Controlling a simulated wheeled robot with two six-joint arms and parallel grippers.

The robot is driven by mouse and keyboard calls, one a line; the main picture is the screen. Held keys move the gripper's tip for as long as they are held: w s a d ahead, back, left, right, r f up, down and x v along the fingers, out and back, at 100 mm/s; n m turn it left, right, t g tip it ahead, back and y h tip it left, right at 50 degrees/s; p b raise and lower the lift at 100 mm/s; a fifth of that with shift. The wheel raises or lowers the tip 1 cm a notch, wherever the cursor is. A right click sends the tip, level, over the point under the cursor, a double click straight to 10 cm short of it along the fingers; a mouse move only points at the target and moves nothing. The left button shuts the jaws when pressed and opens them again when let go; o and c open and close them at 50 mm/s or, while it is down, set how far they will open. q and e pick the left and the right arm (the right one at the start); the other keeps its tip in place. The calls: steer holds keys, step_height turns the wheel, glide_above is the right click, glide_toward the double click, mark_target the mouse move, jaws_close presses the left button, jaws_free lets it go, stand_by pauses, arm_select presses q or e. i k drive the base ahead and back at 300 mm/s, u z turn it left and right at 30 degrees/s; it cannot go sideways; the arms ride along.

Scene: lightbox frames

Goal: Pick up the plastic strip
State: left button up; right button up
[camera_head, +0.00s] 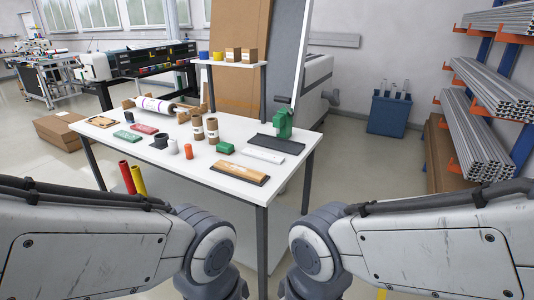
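A white table (225,178) stands in front of me with many small items on it. A flat white strip (262,155) lies near its right side; it looks like the plastic strip, though I cannot tell its material. A dark flat piece (276,144) lies just behind it, beside a green upright tool (284,122). A wooden-backed squeegee-like piece (235,173) lies in front of the strip, near the table's front edge. My two arms come in from the lower left and lower right, and their elbows are short of the table. Neither gripper shows.
Several small containers and rolls, including an orange cylinder (188,151) and a green block (225,147), stand left of the strip. Red and yellow tubes (138,180) stand by the table's front left. Metal profile racks (487,110) line the right wall. Floor right of the table is open.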

mark_target(273, 159)
steer(key=u, duration=0.85)
steer(key=i, duration=1.05)
steer(key=u, duration=0.7)
steer(key=i, duration=0.8)
steer(key=z, duration=0.45)
steer(key=i, duration=0.65)
steer(key=z, duration=1.2)
steer(key=i, duration=0.45)
steer(key=z, duration=0.35)
